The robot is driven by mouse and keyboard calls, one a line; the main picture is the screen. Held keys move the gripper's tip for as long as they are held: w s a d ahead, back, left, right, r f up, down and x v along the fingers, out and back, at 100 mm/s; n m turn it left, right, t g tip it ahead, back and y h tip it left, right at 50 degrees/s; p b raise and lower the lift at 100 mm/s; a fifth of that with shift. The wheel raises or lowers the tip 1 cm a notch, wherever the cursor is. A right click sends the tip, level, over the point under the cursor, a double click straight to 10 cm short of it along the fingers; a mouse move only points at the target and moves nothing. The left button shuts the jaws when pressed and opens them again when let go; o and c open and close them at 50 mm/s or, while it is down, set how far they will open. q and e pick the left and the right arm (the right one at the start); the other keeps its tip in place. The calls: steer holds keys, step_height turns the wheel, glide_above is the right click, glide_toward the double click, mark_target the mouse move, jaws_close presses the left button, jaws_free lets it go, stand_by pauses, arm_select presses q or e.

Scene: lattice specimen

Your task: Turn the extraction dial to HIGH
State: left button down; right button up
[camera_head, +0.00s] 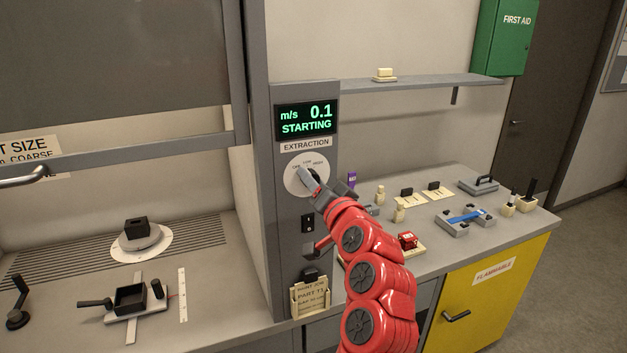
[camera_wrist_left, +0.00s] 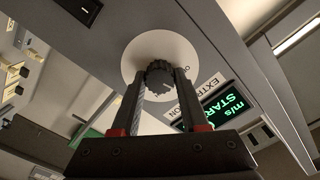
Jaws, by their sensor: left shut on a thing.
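The extraction dial has a round white plate (camera_head: 292,184) with small labels, under the EXTRACTION sign on the grey post. Its dark ribbed knob (camera_wrist_left: 160,73) sits in the middle of the plate in the left wrist view. My left gripper (camera_head: 311,178) is shut on the knob, with one finger on each side of it. In the head view the gripper hides most of the knob, so its setting cannot be read. The display (camera_head: 306,119) above shows m/s 0.1 and STARTING in green. My right gripper is not in view.
A black switch (camera_head: 308,223) and a card holder (camera_head: 310,296) are below the dial. The bench (camera_head: 465,250) at right holds several small items and a red-topped block (camera_head: 408,240). A hood with a raised sash is at left. A shelf (camera_head: 430,84) runs along the back wall.

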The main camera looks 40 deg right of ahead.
arm_select(q)
steer(key=shift+m+p, duration=3.15)
steer(key=shift+m, duration=2.75)
steer(key=shift+f, duration=0.15)
steer(key=shift+c, duration=2.1)
jaws_free()
